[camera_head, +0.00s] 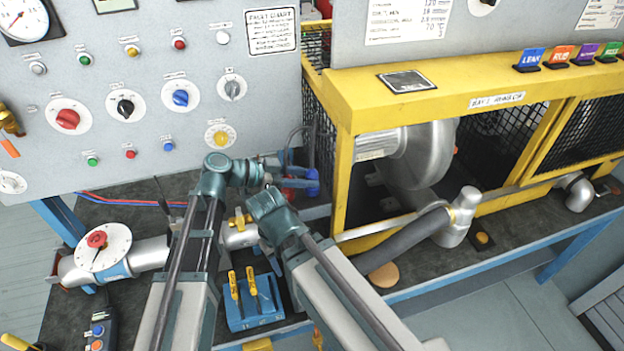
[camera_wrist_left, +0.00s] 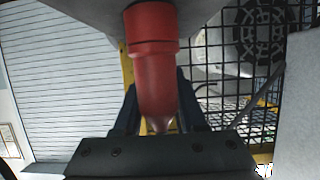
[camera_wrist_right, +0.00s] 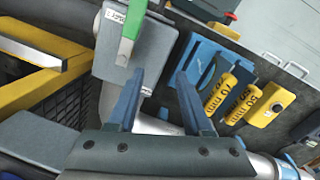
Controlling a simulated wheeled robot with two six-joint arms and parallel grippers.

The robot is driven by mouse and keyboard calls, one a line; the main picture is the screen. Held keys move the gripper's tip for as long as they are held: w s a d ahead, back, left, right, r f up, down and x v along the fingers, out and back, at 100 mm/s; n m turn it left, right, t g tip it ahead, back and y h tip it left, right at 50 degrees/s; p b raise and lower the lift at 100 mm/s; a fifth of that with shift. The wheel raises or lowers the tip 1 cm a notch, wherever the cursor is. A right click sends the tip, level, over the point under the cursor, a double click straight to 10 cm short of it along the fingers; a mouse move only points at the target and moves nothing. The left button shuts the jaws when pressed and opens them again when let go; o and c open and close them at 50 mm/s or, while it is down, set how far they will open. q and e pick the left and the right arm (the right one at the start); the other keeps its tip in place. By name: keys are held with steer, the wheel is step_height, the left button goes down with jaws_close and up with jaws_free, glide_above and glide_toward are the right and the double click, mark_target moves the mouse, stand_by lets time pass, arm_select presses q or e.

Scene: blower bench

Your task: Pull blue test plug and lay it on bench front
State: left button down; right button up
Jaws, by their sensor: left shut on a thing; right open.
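A blue plug-like part (camera_head: 312,182) shows at the panel's lower right corner, beside the yellow cage; I take it for the blue test plug. A red plug-like part (camera_head: 289,183) is just left of it, partly covered by my gripper. My left gripper (camera_head: 284,170) is at these parts. In the left wrist view, a red rounded cylinder (camera_wrist_left: 152,70) sits between its closed fingers. The blue part cannot be made out in that view. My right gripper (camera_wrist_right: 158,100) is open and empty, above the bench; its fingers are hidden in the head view.
A blue block (camera_head: 262,312) with yellow-handled gauges (camera_head: 243,286) lies on the bench front. A pipe with a red-knobbed dial (camera_head: 97,240) is left. The yellow cage (camera_head: 345,185) and grey hose (camera_head: 405,243) are right.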

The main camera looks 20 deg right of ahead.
arm_select(q)
steer(key=shift+r+p, duration=0.7)
arm_select(e)
steer(key=shift+r, duration=0.7)
arm_select(q)
steer(key=shift+r+p, duration=1.85)
arm_select(e)
step_height(320, 180, up, 4)
steer(key=shift+f, duration=0.15)
arm_select(q)
steer(key=shift+f, duration=0.15)
arm_select(e)
steer(key=shift+f, duration=0.15)
arm_select(q)
step_height(320, 180, down, 3)
steer(key=b, duration=0.3)
steer(key=shift+r, duration=0.2)
arm_select(e)
step_height(320, 180, down, 3)
steer(key=shift+r, duration=0.2)
arm_select(q)
steer(key=shift+r+p, duration=0.25)
steer(key=shift+p, duration=0.05)
arm_select(e)
steer(key=shift+r, duration=0.25)
arm_select(q)
steer(key=shift+r, duration=0.1)
arm_select(e)
steer(key=shift+r, duration=0.1)
